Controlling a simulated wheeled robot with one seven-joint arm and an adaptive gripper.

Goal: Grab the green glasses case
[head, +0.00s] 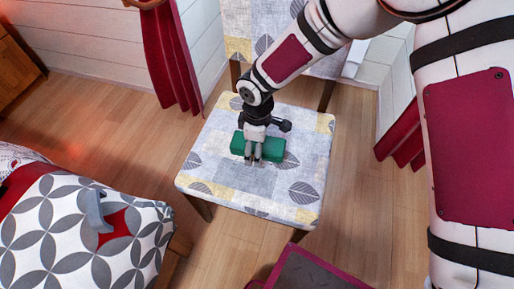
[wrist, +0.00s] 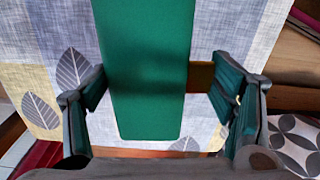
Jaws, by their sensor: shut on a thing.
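The green glasses case (head: 273,149) is a long, flat block at the patterned chair seat (head: 205,165) in the head view. My gripper (head: 254,158) comes down over its middle and is shut on it. In the wrist view the case (wrist: 148,65) runs from the top edge down between the two fingers of my gripper (wrist: 165,85). My wrist and fingers hide the middle of the case in the head view. I cannot tell whether the case touches the seat or is slightly above it.
The chair's backrest (head: 240,45) stands behind the seat. A bed with a circle-patterned cover (head: 60,230) and a small grey object (head: 95,210) on it is at the left. Red curtains (head: 172,60) hang at the back. A dark red-edged item (head: 310,270) lies at the bottom. Wooden floor (head: 110,125) is clear left of the chair.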

